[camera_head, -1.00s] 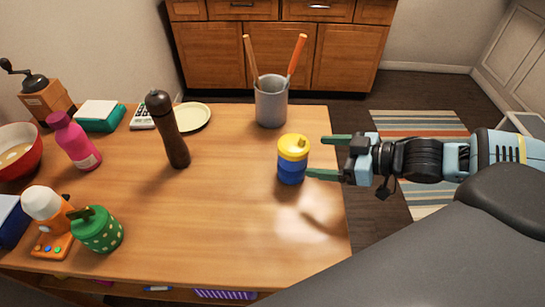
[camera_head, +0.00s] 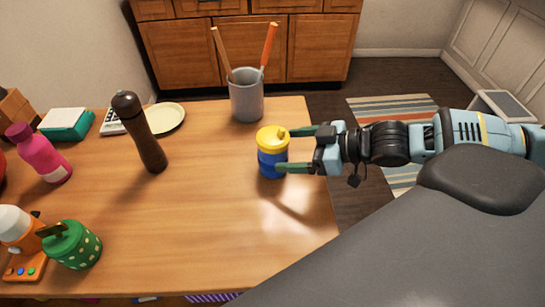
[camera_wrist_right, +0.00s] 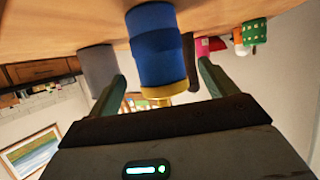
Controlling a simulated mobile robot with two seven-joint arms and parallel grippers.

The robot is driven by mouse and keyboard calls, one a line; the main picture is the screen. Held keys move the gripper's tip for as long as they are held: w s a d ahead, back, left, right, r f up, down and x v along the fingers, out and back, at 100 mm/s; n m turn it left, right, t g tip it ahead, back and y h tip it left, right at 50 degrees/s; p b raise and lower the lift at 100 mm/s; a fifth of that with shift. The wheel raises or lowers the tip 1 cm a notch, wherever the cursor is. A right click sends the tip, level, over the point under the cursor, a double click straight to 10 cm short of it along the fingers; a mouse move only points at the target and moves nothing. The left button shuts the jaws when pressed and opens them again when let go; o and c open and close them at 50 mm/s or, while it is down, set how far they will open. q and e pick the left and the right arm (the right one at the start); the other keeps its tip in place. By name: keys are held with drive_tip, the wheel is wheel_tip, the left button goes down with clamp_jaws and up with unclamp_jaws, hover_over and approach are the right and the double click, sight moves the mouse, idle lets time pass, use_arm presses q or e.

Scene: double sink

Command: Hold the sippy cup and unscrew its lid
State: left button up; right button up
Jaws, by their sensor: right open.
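The sippy cup (camera_head: 272,160) stands upright near the table's right edge, with a blue body and a yellow lid (camera_head: 271,137). My right gripper (camera_head: 284,150) is open and reaches in from the right. Its green fingertips are at the near and far sides of the cup's right part. In the right wrist view, which is upside down, the cup (camera_wrist_right: 158,48) shows between the two spread fingers of the gripper (camera_wrist_right: 160,72). I cannot tell whether either finger touches it. My left gripper is out of view.
A grey utensil holder (camera_head: 246,97) stands behind the cup. A dark pepper mill (camera_head: 142,135), a cream plate (camera_head: 165,117), a pink bottle (camera_head: 42,155) and a green dotted jar (camera_head: 73,246) stand further left. The table (camera_head: 190,210) is bare at the front middle.

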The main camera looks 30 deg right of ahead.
drive_tip(key=shift+x, duration=2.65)
drive_tip(key=shift+r, duration=0.15)
drive_tip(key=c, duration=1)
drive_tip(key=shift+r, duration=0.1)
drive_tip(key=shift+c, duration=0.2)
